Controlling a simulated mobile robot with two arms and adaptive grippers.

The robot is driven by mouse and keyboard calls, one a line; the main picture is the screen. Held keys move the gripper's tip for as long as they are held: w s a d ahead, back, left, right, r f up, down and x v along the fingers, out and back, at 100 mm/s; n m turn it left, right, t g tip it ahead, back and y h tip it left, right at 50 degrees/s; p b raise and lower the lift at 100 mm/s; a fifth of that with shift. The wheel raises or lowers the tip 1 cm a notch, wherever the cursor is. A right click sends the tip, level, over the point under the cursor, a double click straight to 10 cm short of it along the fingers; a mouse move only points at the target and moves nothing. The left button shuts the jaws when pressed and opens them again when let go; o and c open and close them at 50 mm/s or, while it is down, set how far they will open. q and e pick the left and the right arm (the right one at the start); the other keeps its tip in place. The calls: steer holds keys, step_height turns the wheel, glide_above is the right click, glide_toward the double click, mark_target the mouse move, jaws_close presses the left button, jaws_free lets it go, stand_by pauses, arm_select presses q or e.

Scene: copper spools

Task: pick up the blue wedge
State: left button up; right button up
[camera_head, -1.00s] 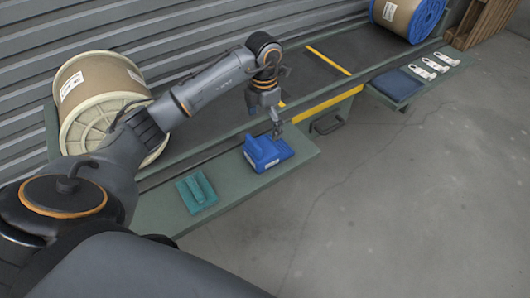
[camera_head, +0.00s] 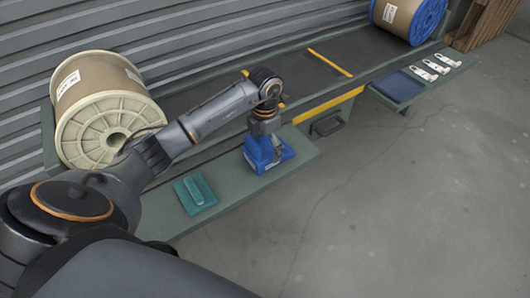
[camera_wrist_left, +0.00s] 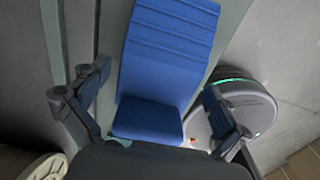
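The blue wedge (camera_head: 281,156) sits on the green side shelf (camera_head: 236,186), and its front face bears a light label. In the left wrist view, the blue wedge (camera_wrist_left: 168,50) fills the middle, with a ridged slope and a lower flat block. My left gripper (camera_head: 264,142) points down right over the wedge and hides part of it in the head view. In the left wrist view, the two fingers of my left gripper (camera_wrist_left: 157,88) stand apart on either side of the wedge, with gaps visible. My right gripper is not in view.
A teal block (camera_head: 195,191) lies on the same shelf to the left. A cream-flanged spool (camera_head: 104,112) stands behind my arm. A blue-flanged spool (camera_head: 409,17), a dark blue pad (camera_head: 398,86) and white parts (camera_head: 436,67) are farther right. The floor in front is clear.

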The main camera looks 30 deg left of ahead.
arm_select(q)
steer(key=c, duration=1.3)
steer(key=shift+r, duration=0.1)
steer(key=shift+c, duration=0.2)
